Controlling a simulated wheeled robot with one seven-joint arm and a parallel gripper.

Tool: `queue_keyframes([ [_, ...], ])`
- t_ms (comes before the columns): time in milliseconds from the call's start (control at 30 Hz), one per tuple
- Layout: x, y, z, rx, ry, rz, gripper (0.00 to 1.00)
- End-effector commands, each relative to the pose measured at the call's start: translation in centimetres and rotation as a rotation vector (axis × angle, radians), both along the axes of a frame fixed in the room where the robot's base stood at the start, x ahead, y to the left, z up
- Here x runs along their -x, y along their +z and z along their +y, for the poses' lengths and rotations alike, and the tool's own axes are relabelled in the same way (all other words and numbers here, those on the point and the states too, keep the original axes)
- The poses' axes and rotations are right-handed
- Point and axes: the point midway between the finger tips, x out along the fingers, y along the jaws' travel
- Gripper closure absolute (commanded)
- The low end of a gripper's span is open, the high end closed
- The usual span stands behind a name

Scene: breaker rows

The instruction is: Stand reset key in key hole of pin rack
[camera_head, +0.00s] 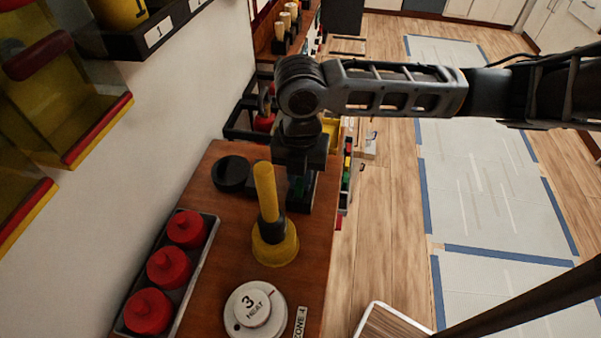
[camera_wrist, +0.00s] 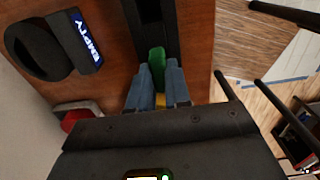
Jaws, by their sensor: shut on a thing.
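My gripper (camera_wrist: 158,63) points down over the wooden bench and is shut on the reset key, a small piece with a green end (camera_wrist: 156,60) and a yellow part (camera_wrist: 160,101) between the fingers. In the head view my gripper (camera_head: 298,178) hides most of the key; a little green shows there. The black pin rack (camera_wrist: 155,14) lies just beyond the fingertips in the wrist view, and its dark edge (camera_head: 302,203) shows below my gripper in the head view. The key hole is hidden, and I cannot tell whether the key touches the rack.
A black round holder (camera_head: 231,174) marked EMPTY (camera_wrist: 88,36) stands left of my gripper. A yellow plunger-shaped piece (camera_head: 274,246) stands close in front. Nearer are a white HEAT disc (camera_head: 254,308) and a tray of red knobs (camera_head: 170,266). The wall is left, open floor right.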

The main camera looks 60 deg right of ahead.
Motion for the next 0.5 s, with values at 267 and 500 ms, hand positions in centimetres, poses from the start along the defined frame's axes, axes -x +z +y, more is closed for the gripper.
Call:
queue_keyframes([
  [267, 0.0, -0.52, 0.0, 0.0, 0.0, 0.0, 0.78],
  [500, 0.01, -0.51, 0.0, 0.0, 0.0, 0.0, 0.55],
])
